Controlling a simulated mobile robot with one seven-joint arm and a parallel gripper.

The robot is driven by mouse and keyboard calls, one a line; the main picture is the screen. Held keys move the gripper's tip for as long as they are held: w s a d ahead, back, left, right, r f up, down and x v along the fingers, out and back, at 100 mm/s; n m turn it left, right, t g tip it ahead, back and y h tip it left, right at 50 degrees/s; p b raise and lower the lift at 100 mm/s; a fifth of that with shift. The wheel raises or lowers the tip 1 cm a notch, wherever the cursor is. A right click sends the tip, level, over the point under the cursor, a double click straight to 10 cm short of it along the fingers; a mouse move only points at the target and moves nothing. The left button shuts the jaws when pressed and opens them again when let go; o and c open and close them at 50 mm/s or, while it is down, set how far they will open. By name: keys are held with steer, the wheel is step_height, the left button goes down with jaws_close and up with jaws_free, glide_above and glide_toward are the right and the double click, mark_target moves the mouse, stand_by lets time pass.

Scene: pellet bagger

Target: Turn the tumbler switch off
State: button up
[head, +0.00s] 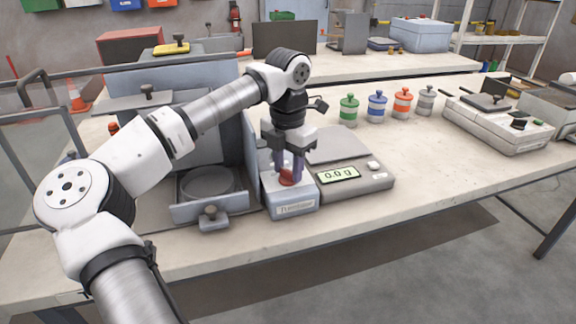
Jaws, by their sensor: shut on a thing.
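The tumbler switch is a red knob (287,178) on the sloped top of a small grey box (291,205) with a label on its front, standing on the bench. My gripper (288,168) points down over the box, its two dark fingers shut on the red knob. The fingers hide part of the knob, so I cannot tell which way it is turned.
A scale (350,180) reading 0.0 g stands right of the box, close to it. A grey machine with a round dish (207,183) stands left of it. Several coloured jars and a sealer-like device (497,122) are farther right. The bench (430,170) is clear at front right.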

mark_target(288, 171)
steer(key=o, duration=1)
steer(key=shift+r, duration=0.1)
step_height(288, 171, up, 14)
steer(key=shift+f, duration=0.2)
